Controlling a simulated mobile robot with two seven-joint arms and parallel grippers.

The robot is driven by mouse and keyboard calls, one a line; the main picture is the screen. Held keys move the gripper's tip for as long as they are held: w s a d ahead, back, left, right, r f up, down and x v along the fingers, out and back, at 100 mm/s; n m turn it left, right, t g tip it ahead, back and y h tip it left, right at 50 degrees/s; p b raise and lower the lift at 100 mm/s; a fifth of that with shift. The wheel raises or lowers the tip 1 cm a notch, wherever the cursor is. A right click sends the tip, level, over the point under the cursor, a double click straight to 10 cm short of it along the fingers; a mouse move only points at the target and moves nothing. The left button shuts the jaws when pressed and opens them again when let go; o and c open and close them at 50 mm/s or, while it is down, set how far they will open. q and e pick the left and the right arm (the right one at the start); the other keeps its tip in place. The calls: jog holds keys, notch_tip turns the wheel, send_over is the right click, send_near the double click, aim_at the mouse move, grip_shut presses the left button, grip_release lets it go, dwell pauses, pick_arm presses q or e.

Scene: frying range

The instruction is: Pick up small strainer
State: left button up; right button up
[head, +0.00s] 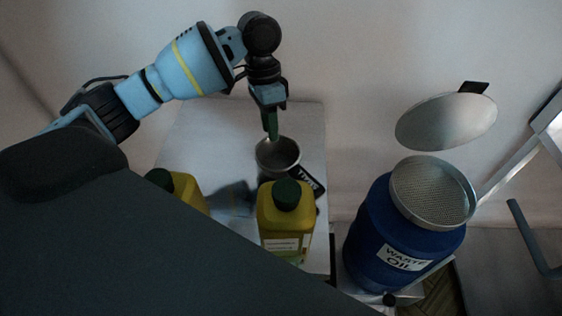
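The small strainer (278,156) looks like a round metal bowl on the light table, behind the yellow bottles. My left gripper (272,134) points down at its far rim, with its fingertips at or just above that rim. I cannot tell whether they touch it. The fingers show edge-on as one narrow dark green shape, so their opening is unclear. My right gripper is not in view.
A black item with white lettering (308,181) lies beside the bowl. Yellow bottles with dark caps (285,222) (187,190) stand in front. A blue waste oil drum (385,235) carries a wide mesh sieve (432,193), with a round metal lid (446,121) behind. The table's (200,130) back left is clear.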

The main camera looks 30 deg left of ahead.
aim_at(275, 149)
pick_arm(q)
jog(key=shift+w+x, duration=0.15)
jog(key=shift+x, duration=1.15)
jog(key=shift+w+x, duration=0.1)
jog(key=shift+x, duration=1.2)
jog(key=shift+d, duration=0.15)
grip_shut()
